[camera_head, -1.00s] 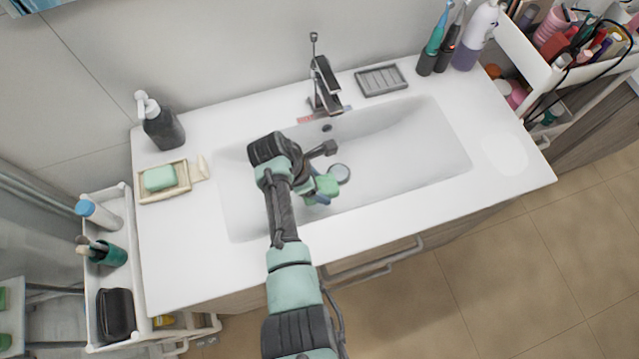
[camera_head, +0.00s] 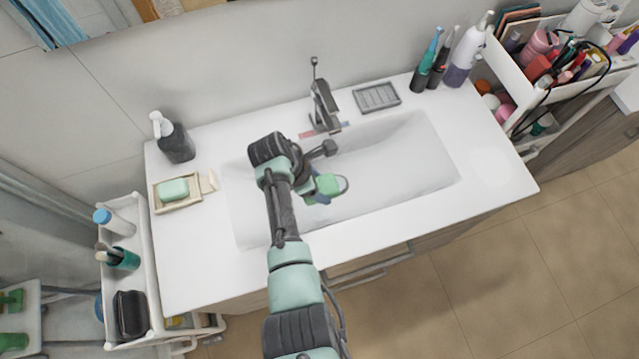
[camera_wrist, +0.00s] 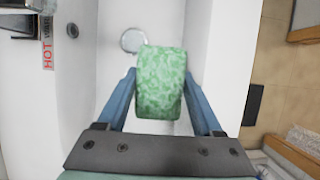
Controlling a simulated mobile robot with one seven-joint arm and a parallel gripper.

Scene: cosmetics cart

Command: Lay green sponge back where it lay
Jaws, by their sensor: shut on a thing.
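The green sponge (camera_wrist: 161,84) is held between the two blue fingers of my gripper (camera_wrist: 162,95) in the wrist view, with the white basin below it. In the head view my gripper (camera_head: 322,192) is over the sink basin (camera_head: 400,160), and the green sponge (camera_head: 328,184) shows beside my wrist, partly hidden. A pale green soap-like block (camera_head: 174,189) lies in a cream dish (camera_head: 178,206) at the left of the counter. A grey ridged tray (camera_head: 377,97) at the back of the counter, right of the faucet, is empty.
The faucet (camera_head: 323,105) stands behind the basin. A dark soap dispenser (camera_head: 178,144) is at back left; toothbrushes (camera_head: 428,62) and a bottle (camera_head: 466,58) are at back right. Carts flank both sides: the left one (camera_head: 147,270) and the right one (camera_head: 500,65). The right counter (camera_head: 500,165) is clear.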

